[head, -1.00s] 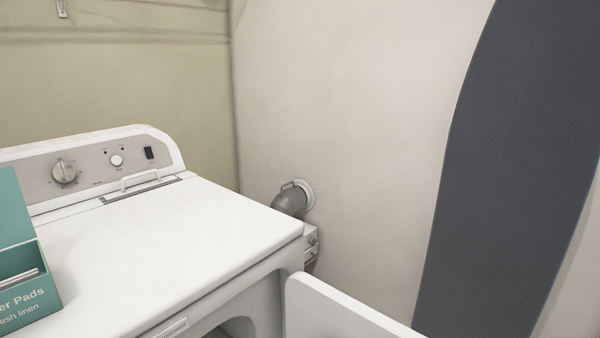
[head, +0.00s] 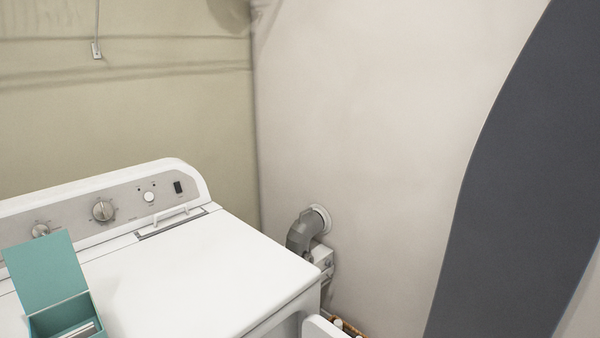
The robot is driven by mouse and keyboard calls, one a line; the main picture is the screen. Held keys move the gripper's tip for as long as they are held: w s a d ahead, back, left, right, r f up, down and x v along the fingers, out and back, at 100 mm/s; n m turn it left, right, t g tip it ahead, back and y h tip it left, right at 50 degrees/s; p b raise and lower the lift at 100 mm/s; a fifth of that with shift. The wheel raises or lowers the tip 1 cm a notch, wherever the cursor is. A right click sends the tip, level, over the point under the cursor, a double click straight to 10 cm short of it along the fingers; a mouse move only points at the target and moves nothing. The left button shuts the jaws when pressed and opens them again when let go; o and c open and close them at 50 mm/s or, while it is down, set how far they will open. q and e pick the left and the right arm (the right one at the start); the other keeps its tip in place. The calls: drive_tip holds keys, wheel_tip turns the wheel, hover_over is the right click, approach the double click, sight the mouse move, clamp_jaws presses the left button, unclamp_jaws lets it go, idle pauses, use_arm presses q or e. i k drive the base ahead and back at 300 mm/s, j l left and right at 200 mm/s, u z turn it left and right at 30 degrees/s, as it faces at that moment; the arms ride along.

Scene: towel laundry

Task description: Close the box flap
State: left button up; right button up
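A teal box (head: 62,318) stands on top of the white dryer at the lower left of the head view. Its flap (head: 45,271) is open and stands up behind the box opening. White sheets show inside the box at its front. The bottom of the box is cut off by the picture edge. Neither of my grippers is in view.
The white dryer (head: 205,272) has a clear top to the right of the box and a control panel with knobs at its back. Its open door (head: 322,328) sticks out at the bottom. A grey vent pipe (head: 301,236) joins the wall, and a dark panel (head: 515,190) is at right.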

sight(45, 271)
drive_tip(key=u, duration=1.5)
